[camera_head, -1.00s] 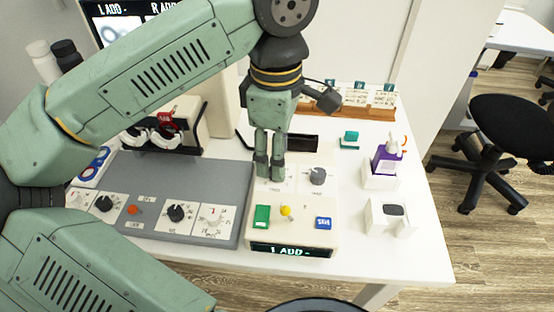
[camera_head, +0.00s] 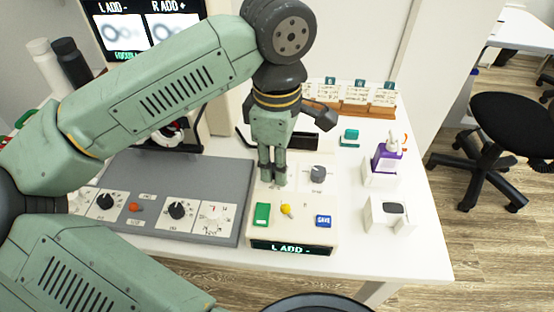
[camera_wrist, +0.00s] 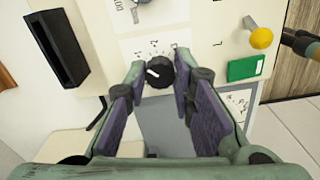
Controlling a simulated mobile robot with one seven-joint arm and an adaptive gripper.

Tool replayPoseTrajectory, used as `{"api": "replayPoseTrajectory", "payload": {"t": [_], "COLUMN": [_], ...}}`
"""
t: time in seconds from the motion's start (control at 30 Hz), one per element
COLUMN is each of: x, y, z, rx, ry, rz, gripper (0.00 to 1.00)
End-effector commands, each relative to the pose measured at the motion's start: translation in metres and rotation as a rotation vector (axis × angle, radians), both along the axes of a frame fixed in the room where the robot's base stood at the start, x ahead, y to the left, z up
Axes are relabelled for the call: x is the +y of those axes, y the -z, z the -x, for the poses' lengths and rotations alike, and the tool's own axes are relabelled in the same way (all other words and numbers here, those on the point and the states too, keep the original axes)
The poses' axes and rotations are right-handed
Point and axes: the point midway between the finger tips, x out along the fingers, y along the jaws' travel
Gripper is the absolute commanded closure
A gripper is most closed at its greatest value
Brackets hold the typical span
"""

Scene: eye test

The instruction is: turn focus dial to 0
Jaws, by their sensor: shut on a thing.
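A black dial (camera_wrist: 160,72) with a white pointer sits on the cream control box (camera_wrist: 206,22), between my fingertips in the wrist view. The pointer is turned to the left in that view. I cannot read which one is labelled focus. The box's front display (camera_head: 285,249) reads "L ADD -".
The box also has a green button (camera_head: 262,214), a yellow-tipped lever (camera_head: 286,209) and a blue SAVE button (camera_head: 323,221). A grey panel (camera_head: 190,172) with several dials lies to the left. A screen (camera_head: 147,25) is behind.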

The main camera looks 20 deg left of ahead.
Motion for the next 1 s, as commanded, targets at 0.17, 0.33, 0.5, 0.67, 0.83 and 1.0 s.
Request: {"api": "replayPoseTrajectory", "payload": {"t": [0.17,0.33,0.5,0.67,0.83,1.0], "x": [0.0000,0.0000,0.0000,0.0001,0.0001,0.0002], "y": [-0.0001,-0.0001,0.0007,0.0025,0.0040,0.0043], "z": [0.0002,0.0002,0.0002,0.0001,0.0000,-0.0001], "rx": [0.001,0.001,0.001,0.001,0.001,0.001], "ry": [0.000,0.000,-0.013,-0.062,-0.168,-0.310], "rz": [0.000,0.000,-0.001,-0.001,-0.002,-0.003], "gripper": [0.96,1.00,1.00,1.00,1.00,1.00]}}
